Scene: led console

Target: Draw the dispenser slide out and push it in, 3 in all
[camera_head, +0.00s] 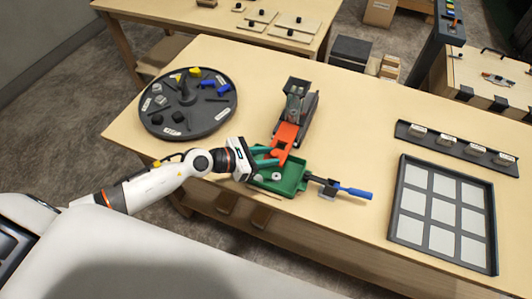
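The dispenser (297,100) is a dark grey unit standing upright near the middle of the table. Its orange slide (287,135) sticks out of the front, toward a green tray (292,178) that holds a small pale round piece. My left gripper (270,157), with teal fingers, comes in from the left. Its fingertips are at the front end of the slide, above the tray's back left part. The fingers partly cover the slide's end, and I cannot tell whether they grip it. My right gripper is not in view.
A round dark tray (190,122) with small coloured and dark pieces lies left. A blue-handled tool (350,190) lies right of the green tray. A dark-framed panel of pale squares (395,220) and a narrow dark rack (465,148) lie on the right. The table between is clear.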

